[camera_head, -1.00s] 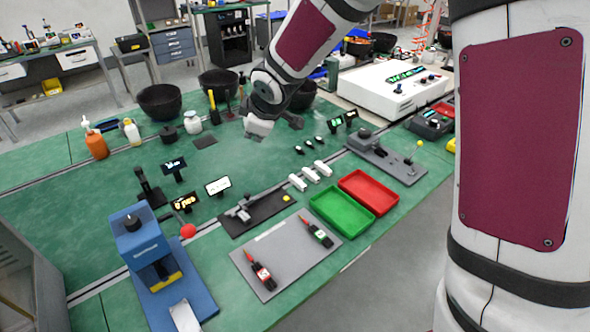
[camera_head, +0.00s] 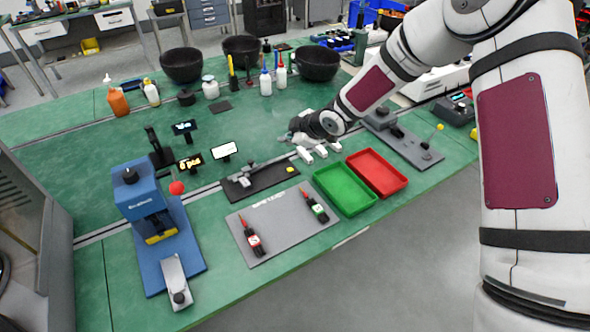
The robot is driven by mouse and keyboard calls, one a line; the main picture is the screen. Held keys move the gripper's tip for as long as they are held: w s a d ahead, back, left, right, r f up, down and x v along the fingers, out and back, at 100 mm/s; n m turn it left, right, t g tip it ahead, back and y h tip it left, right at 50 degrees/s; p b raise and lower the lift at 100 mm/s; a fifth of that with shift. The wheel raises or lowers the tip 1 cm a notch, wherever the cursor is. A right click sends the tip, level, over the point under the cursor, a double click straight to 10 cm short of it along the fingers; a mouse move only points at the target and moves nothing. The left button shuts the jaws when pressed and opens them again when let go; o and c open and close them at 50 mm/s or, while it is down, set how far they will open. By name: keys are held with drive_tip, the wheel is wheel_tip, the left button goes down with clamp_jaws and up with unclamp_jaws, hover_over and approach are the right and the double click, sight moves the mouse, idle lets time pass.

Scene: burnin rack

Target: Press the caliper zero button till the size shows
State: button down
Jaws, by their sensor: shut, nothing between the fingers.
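A dark base plate (camera_head: 268,188) lies in the middle of the green bench. A grey caliper-like fixture (camera_head: 243,178) stands on its left part and a small yellow piece (camera_head: 290,170) sits at its right end. I cannot tell which part is the zero button. A small white-lit display (camera_head: 224,150) stands behind the plate; its text is too small to read. My gripper (camera_head: 287,138) is shut and empty, low over the bench behind and right of the plate, apart from the fixture. My wrist hides part of the bench behind it.
White blocks (camera_head: 320,149) lie close by my wrist. Green (camera_head: 343,206) and red (camera_head: 401,181) trays stand right of the plate. A blue press (camera_head: 143,200) stands left. Dark bowls (camera_head: 180,79) stand behind.

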sight(289, 171)
drive_tip(key=shift+f, duration=0.1)
drive_tip(key=shift+f+b, duration=0.55)
drive_tip(key=shift+f, duration=3.8)
drive_tip(key=shift+f, duration=0.1)
drive_tip(key=shift+f, duration=0.3)
drive_tip(key=shift+f+b, duration=0.35)
drive_tip(key=shift+f, duration=0.05)
drive_tip(key=shift+r, duration=0.85)
